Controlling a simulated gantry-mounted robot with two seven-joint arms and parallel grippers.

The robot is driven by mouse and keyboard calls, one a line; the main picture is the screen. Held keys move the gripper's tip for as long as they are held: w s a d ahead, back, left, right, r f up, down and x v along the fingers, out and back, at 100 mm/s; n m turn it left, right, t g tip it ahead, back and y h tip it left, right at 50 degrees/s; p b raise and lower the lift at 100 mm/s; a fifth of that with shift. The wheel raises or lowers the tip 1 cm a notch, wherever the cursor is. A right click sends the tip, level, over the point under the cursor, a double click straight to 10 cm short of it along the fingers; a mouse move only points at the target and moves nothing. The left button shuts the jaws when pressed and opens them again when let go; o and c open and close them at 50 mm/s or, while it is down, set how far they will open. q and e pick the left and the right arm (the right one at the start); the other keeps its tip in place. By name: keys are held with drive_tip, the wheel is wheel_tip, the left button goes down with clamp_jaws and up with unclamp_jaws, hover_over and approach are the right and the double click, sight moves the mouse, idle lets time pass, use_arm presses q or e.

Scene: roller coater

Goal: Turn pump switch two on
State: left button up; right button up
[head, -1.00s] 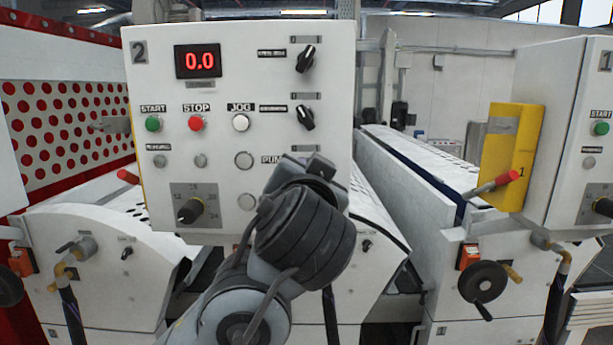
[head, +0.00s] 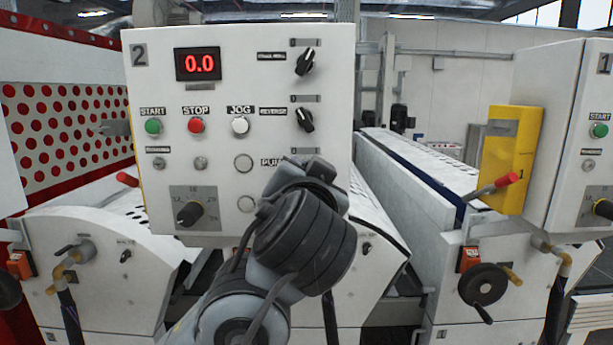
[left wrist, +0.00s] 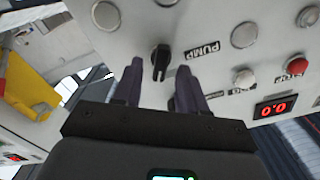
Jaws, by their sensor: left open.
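The pump switch (left wrist: 160,62) is a black rotary knob beside the PUMP label (left wrist: 202,50) on the white control panel marked 2 (head: 225,130). In the left wrist view, its handle points down the picture. In the head view, my left arm hides the knob, and only part of the PUMP label (head: 271,162) shows. My left gripper (left wrist: 159,72) is open and faces the panel, with one finger on each side of the knob in the picture. I cannot tell whether the fingers touch it. My right gripper is not in view.
Two other black knobs (head: 305,62) sit above on the same panel. Start (head: 153,126), stop (head: 196,125) and jog (head: 240,125) buttons are to the left, under a red 0.0 display (head: 199,64). A yellow box (head: 512,150) and panel 1 (head: 572,130) stand at right.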

use_arm(q)
drive_tip(key=s+b, duration=0.3)
drive_tip(key=s, duration=0.7)
drive_tip(key=shift+s, duration=0.25)
drive_tip(key=shift+a, duration=0.1)
